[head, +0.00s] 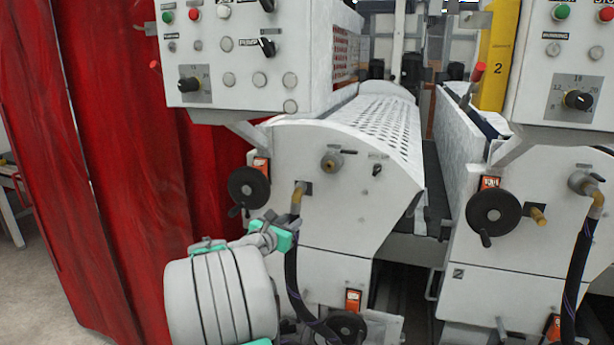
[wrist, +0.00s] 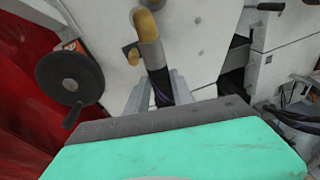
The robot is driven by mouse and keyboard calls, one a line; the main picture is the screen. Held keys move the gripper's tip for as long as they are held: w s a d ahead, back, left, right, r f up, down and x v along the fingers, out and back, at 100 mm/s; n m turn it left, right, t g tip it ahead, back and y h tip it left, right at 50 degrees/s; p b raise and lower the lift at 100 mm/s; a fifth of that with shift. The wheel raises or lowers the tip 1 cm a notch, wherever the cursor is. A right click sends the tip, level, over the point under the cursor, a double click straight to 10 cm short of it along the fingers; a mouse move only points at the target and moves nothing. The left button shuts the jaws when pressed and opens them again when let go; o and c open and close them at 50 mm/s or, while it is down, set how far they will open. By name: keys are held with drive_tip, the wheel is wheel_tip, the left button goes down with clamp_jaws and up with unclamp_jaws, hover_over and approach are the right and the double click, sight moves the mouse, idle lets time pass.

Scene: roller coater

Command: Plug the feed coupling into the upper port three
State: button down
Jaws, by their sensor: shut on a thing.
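The feed coupling (head: 296,198) is a brass elbow on a black hose (head: 291,262), in front of the left machine's white front panel (head: 345,222). In the wrist view the coupling (wrist: 151,52) stands upright with its elbow at the top. My gripper (head: 289,226) is shut on it, with the grey fingers (wrist: 157,98) on either side of its lower part. I cannot tell whether the elbow end touches the panel. A brass stub (wrist: 131,55) shows just left of the coupling. A round brass fitting (head: 331,162) sits higher on the panel. No label marks port three legibly.
A black handwheel (head: 248,188) is left of the coupling; it also shows in the wrist view (wrist: 70,78). A red curtain (head: 130,170) hangs at the left. The right machine has another elbow with a hose (head: 580,255). A control box (head: 250,60) overhangs above.

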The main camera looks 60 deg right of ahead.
drive_tip(key=shift+m+g, duration=0.5)
drive_tip(key=s+d, duration=0.1)
drive_tip(key=s+d+r, duration=0.1)
drive_tip(key=s+d+r+p, duration=0.1)
drive_tip(key=shift+s+d+r, duration=0.2)
drive_tip(key=shift+s+r, duration=0.05)
drive_tip(key=shift+s, duration=0.1)
drive_tip(key=shift+w+d+p, duration=0.15)
drive_tip(key=shift+d+p, duration=0.05)
drive_tip(key=shift+d, duration=0.75)
drive_tip(key=shift+w+d+p, duration=0.2)
drive_tip(key=shift+d, duration=0.8)
drive_tip(key=shift+w+d+p, duration=0.15)
drive_tip(key=shift+d+p, duration=0.05)
drive_tip(key=shift+d, duration=0.75)
drive_tip(key=shift+w+d, duration=0.2)
drive_tip(key=shift+d, duration=1.05)
drive_tip(key=c, duration=1)
unclamp_jaws()
